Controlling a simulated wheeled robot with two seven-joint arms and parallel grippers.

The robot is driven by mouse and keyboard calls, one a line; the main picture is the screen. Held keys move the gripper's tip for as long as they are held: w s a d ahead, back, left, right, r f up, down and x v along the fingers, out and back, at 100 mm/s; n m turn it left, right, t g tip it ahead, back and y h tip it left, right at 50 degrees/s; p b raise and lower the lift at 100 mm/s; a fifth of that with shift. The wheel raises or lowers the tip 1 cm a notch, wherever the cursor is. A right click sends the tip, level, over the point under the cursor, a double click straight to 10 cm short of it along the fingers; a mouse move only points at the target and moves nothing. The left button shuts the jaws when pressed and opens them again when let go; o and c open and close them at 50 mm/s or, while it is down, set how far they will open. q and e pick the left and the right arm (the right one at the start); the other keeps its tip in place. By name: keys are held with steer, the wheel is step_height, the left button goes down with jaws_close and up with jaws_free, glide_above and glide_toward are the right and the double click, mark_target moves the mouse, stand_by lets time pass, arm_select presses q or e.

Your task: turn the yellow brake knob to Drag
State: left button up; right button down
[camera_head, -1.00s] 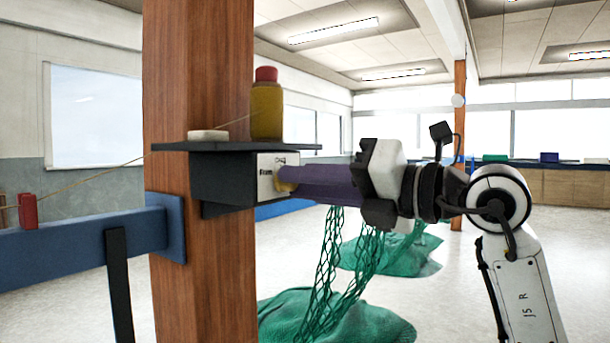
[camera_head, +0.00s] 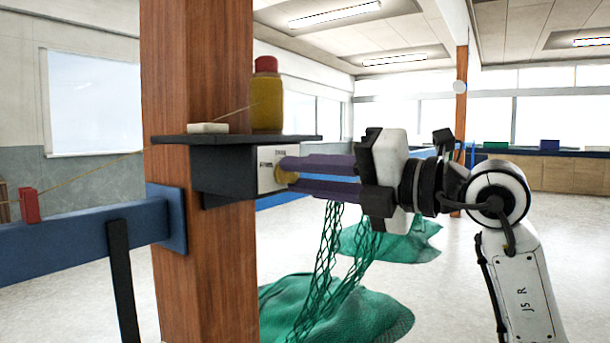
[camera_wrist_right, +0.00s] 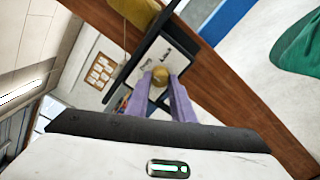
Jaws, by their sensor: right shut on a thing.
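The yellow brake knob (camera_head: 281,175) sits on the white label plate (camera_head: 265,171) on the front of a dark box (camera_head: 225,172) fixed to a wooden post. My right gripper (camera_head: 288,173) comes from the right, its purple fingers shut on the knob and hiding part of it. In the right wrist view the knob (camera_wrist_right: 160,75) sits between both fingertips (camera_wrist_right: 161,82). Small dark lettering shows on the plate (camera_wrist_right: 147,60), too small to read surely; which mark the knob points at is not clear. My left gripper is not in view.
A shelf (camera_head: 300,138) over the box carries a yellow bottle with a red cap (camera_head: 267,100) and a white block (camera_head: 208,128). The wooden post (camera_head: 200,270) and a blue beam (camera_head: 80,236) stand left. Green netting (camera_head: 335,310) hangs and lies below.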

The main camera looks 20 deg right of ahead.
steer(key=c, duration=1.5)
jaws_free()
steer(key=shift+c, duration=0.2)
steer(key=shift+s+d, duration=0.1)
steer(key=b+v, duration=0.1)
steer(key=v, duration=0.9)
